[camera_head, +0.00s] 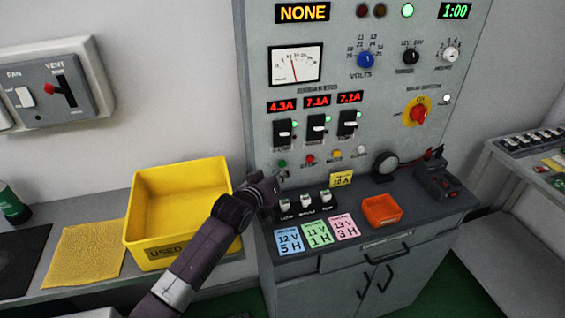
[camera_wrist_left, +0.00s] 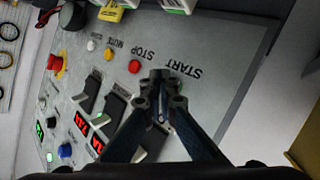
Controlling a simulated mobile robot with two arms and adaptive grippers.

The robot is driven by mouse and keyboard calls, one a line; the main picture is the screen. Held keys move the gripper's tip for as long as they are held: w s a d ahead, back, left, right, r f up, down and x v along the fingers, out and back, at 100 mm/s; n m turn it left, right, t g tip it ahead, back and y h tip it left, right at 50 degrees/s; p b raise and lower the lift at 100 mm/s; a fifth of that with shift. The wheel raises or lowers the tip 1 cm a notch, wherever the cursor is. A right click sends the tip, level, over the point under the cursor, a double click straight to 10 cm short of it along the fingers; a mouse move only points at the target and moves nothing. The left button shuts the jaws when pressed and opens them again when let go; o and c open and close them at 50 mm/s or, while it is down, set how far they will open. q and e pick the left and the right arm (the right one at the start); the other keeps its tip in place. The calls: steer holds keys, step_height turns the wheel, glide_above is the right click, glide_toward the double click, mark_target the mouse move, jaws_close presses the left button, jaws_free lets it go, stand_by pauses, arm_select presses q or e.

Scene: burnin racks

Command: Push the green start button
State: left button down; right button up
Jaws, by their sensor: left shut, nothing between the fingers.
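The green start button (camera_head: 282,163) is a small round button at the lower left of the grey panel (camera_head: 345,185), at the left end of a row of small buttons. My left gripper (camera_head: 282,175) is shut and empty, with its tips just below the button in the head view. In the left wrist view, the shut fingertips (camera_wrist_left: 162,80) point at the panel beside the START label (camera_wrist_left: 183,69) and hide the button. I cannot tell whether they touch it. My right gripper is in neither view.
A red stop button (camera_head: 310,159) sits just right of the green one. Breaker switches (camera_head: 283,132) are above. Three small labelled switches (camera_head: 306,201) and an orange tray (camera_head: 381,210) are on the ledge below. A yellow bin (camera_head: 180,195) stands left of the panel.

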arm_select(q)
steer(key=s+p, duration=0.1)
steer(key=s+d+p, duration=0.1)
steer(key=s+p, duration=0.1)
steer(key=shift+s+r, duration=0.1)
steer(key=shift+r, duration=0.05)
steer(key=shift+s+d+p, duration=0.25)
steer(key=shift+s+p, duration=0.25)
steer(key=shift+s, duration=0.25)
steer(key=shift+f, duration=0.25)
